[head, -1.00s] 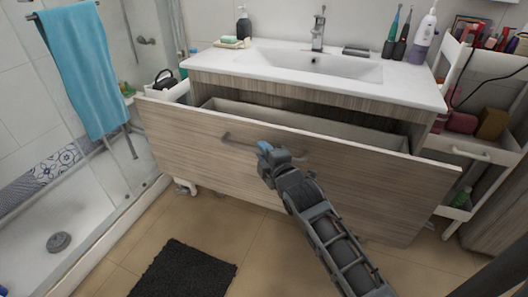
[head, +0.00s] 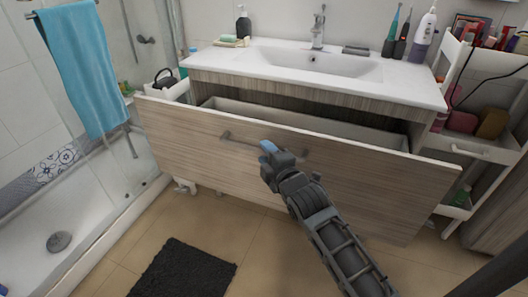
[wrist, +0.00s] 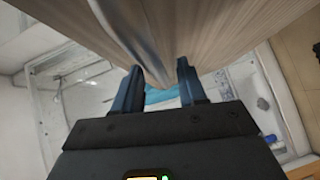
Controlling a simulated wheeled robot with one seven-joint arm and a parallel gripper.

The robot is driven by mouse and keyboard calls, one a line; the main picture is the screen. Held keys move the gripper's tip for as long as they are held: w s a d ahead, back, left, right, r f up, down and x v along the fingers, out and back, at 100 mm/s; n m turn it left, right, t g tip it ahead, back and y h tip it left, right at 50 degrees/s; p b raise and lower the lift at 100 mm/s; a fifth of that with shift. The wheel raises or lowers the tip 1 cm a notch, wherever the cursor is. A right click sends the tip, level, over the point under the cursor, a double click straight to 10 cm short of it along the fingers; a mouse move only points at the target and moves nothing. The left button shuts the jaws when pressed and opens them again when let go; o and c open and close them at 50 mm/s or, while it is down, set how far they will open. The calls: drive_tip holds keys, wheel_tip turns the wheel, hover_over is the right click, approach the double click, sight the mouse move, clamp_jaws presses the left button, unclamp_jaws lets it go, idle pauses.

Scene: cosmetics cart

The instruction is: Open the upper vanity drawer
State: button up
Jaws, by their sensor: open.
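The upper vanity drawer, a wide wood-grain front (head: 350,185), stands pulled well out from under the white sink top, and its inside shows behind the front's top edge. Its long bar handle (head: 238,141) runs across the upper middle of the front. My gripper (head: 268,147) is at the handle, with the arm coming from the lower right; it hides part of the bar. In the wrist view, my gripper (wrist: 160,77) has its two dark fingers apart beside the drawer front (wrist: 225,35). The handle (wrist: 128,30) runs down towards the fingers; I cannot tell whether they touch.
The sink top (head: 300,62) carries bottles and a soap dish. A white cart (head: 478,150) with cosmetics stands close to the drawer's right. A glass shower with a blue towel (head: 80,65) is at left. A dark mat (head: 185,268) lies on otherwise clear floor.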

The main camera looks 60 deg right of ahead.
drive_tip(key=v, duration=0.5)
drive_tip(key=shift+s+a, duration=0.25)
drive_tip(key=shift+s, duration=0.05)
drive_tip(key=s+a+m+t+y, duration=0.1)
drive_tip(key=s+a+m+y, duration=0.2)
drive_tip(key=a, duration=0.5)
drive_tip(key=s+a+t+y, duration=0.1)
drive_tip(key=s+a+y, duration=0.1)
drive_tip(key=s+a, duration=0.45)
drive_tip(key=s+a+r+m+y, duration=0.5)
drive_tip(key=s+a, duration=0.5)
drive_tip(key=a, duration=0.2)
drive_tip(key=shift+s+r+y+p, duration=0.3)
drive_tip(key=shift+s+r+p, duration=0.15)
drive_tip(key=shift+r, duration=0.45)
